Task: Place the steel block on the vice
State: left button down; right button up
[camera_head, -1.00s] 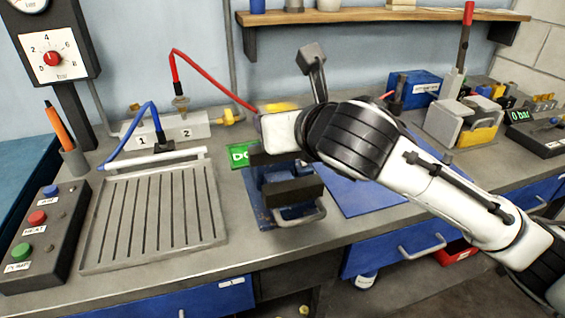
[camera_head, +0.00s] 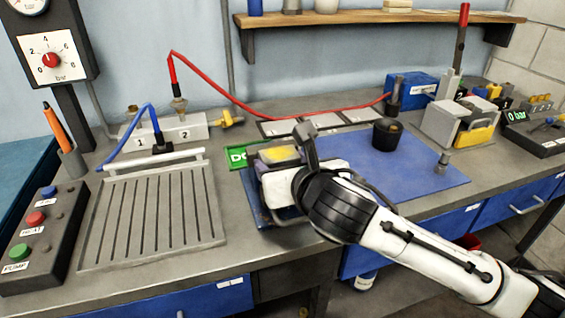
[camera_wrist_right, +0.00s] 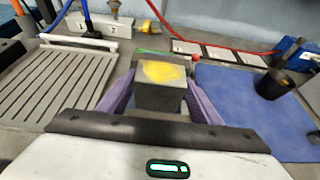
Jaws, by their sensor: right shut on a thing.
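The steel block (camera_head: 278,155) is grey with a yellow patch on its top. My right gripper (camera_head: 281,166) is shut on it and holds it upright over the blue vice (camera_head: 256,205). In the right wrist view the block (camera_wrist_right: 162,88) sits between the two purple-grey fingers of my right gripper (camera_wrist_right: 161,98). The gripper and block hide most of the vice, including its jaws; only its blue left side and front show. I cannot tell whether the block touches the vice. My left gripper is not in view.
A blue mat (camera_head: 420,180) with a dark cup (camera_head: 386,134) lies to the right. A slotted tray (camera_head: 150,215) is at the left. A red hose (camera_head: 300,113) runs along the back of the bench.

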jog(key=o, duration=1.7)
jog(key=shift+s+r, duration=0.15)
jog(key=v, duration=1.1)
jog(key=shift+s+d+r, duration=0.1)
jog(key=shift+s+d, duration=0.05)
jog(key=shift+s, duration=0.2)
